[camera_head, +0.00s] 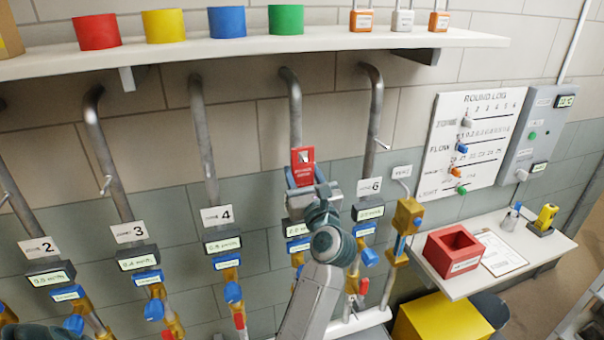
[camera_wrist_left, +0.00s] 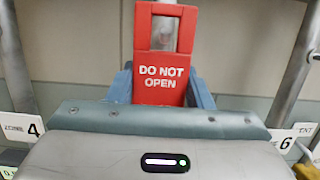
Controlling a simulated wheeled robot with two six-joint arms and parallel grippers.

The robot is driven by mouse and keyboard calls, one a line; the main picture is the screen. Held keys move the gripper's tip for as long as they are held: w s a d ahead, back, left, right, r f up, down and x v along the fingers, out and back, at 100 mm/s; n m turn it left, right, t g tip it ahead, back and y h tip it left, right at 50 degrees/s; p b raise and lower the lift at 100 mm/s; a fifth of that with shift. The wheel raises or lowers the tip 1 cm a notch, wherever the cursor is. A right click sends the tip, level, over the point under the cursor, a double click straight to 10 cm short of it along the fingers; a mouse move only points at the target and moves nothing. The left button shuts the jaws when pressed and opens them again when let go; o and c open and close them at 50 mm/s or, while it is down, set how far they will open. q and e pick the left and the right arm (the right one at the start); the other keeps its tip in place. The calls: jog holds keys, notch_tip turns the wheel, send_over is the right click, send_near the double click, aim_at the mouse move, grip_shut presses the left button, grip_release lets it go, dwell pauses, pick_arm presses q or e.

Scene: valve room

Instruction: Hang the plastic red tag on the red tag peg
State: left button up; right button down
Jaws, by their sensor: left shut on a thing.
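The red tag (camera_head: 303,171) is upright in front of the pipe (camera_head: 291,100) between the zone 4 and zone 6 pipes. In the left wrist view the tag (camera_wrist_left: 161,90) reads "DO NOT OPEN" and has a window near its top. My left gripper (camera_head: 312,189) is shut on the tag's lower part, with blue-grey fingers on both sides. Small metal pegs stick out of the zone 6 pipe (camera_head: 381,144) and the zone 3 pipe (camera_head: 106,185). My right gripper is not in view.
A shelf (camera_head: 230,46) with coloured cups and padlocks runs above the pipes. Gauges, labels and valves sit below the tag's level. A round log board (camera_head: 470,140) and a side table (camera_head: 540,255) with a red box (camera_head: 453,250) stand at right.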

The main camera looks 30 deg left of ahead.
aim_at(304, 171)
pick_arm(q)
jog(key=s+d+b, duration=0.1)
jog(key=s+d, duration=0.3)
jog(key=d, duration=0.1)
jog(key=shift+s+d, duration=0.2)
jog(key=shift+s, duration=0.15)
dwell(0.7)
jog(key=shift+w+a+f, duration=0.1)
jog(key=shift+w, duration=0.05)
dwell(1.5)
jog(key=shift+p+x, duration=0.35)
jog(key=shift+x, duration=1.6)
jog(key=shift+w+a+f, duration=0.35)
jog(key=shift+w+a, duration=0.15)
jog(key=shift+a, duration=0.1)
